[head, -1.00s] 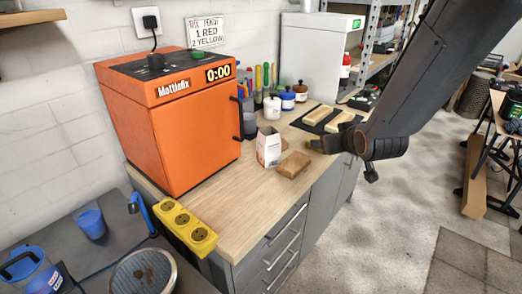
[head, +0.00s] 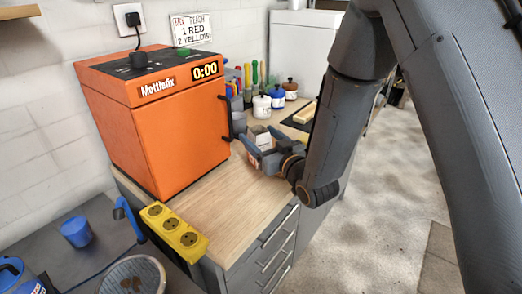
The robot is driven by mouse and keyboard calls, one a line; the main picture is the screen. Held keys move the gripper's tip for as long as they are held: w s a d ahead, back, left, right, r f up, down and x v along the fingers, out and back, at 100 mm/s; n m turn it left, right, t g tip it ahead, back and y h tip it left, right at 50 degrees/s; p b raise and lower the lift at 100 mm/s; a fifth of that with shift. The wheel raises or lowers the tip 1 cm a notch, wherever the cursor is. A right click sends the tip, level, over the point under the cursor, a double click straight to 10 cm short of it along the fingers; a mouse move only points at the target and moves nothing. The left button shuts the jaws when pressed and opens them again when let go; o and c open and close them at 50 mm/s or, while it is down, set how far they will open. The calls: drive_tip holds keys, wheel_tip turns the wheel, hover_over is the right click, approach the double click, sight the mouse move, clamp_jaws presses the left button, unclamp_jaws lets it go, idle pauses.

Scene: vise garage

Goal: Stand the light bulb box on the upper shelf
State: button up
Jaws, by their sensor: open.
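The light bulb box (head: 263,141), white, is on the wooden counter right of the orange oven and is mostly hidden by my gripper. My gripper (head: 259,146) is open, its fingers reaching in from the right around or just in front of the box; I cannot tell whether they touch it. A wooden shelf board (head: 18,12) is cut off at the top left corner; I cannot tell whether it is the upper shelf.
The orange oven (head: 170,130) stands close left of my gripper. A yellow socket strip (head: 174,232) lies at the counter's front left. Several jars, including a white one (head: 262,107), stand behind the box. The counter (head: 222,212) in front is clear.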

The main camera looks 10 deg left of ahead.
drive_tip(key=p+x, duration=0.2)
drive_tip(key=x, duration=0.3)
drive_tip(key=shift+w, duration=0.2)
drive_tip(key=c, duration=1.5)
drive_tip(key=shift+r, duration=0.1)
